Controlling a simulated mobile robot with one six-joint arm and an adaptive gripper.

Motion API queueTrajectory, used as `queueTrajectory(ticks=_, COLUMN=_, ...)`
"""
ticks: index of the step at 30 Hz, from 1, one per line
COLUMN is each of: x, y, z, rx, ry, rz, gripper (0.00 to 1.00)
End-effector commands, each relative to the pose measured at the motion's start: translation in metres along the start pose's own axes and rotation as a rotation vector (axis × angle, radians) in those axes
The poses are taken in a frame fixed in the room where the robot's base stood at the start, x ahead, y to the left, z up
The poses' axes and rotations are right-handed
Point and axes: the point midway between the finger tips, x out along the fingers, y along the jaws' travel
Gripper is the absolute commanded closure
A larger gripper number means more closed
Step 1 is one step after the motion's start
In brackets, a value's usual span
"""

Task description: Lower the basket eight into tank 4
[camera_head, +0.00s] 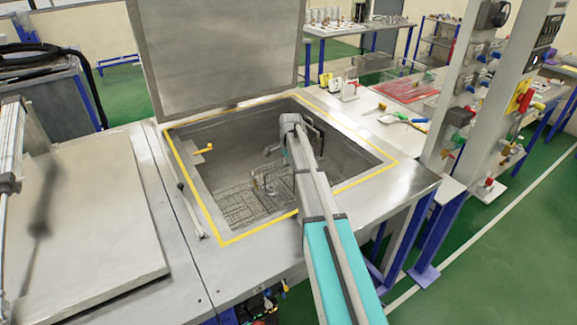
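An open tank (215,135) with a yellow line around its rim stands in the middle; its number cannot be read. Its grey lid (220,55) is raised upright at the back. A wire basket (238,208) is inside, low in the tank, with a thin upright frame or handle (263,184) above it. I cannot tell whether the basket rests on the bottom. My arm reaches in over the front right rim, and my gripper (290,124) is at its far end, above and behind the basket. Its fingertips are small and partly hidden by my arm, so their grip is unclear.
A closed lid (85,230) covers the neighbouring tank at left, with a pneumatic cylinder (10,145) beside it. A yellow fitting (204,149) sticks out inside the open tank's left wall. A control column (480,85) stands at right. Green floor (480,240) is free at lower right.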

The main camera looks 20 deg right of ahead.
Motion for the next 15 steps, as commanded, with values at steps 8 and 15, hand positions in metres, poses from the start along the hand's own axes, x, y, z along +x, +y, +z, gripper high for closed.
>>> queueTrajectory(ticks=8, x=-0.0005, y=-0.0011, z=0.0001, rx=0.000, ry=0.000, rz=-0.002, gripper=0.47)
queueTrajectory(ticks=15, x=-0.0020, y=-0.0015, z=0.0001, rx=0.000, ry=0.000, rz=-0.003, gripper=0.47)
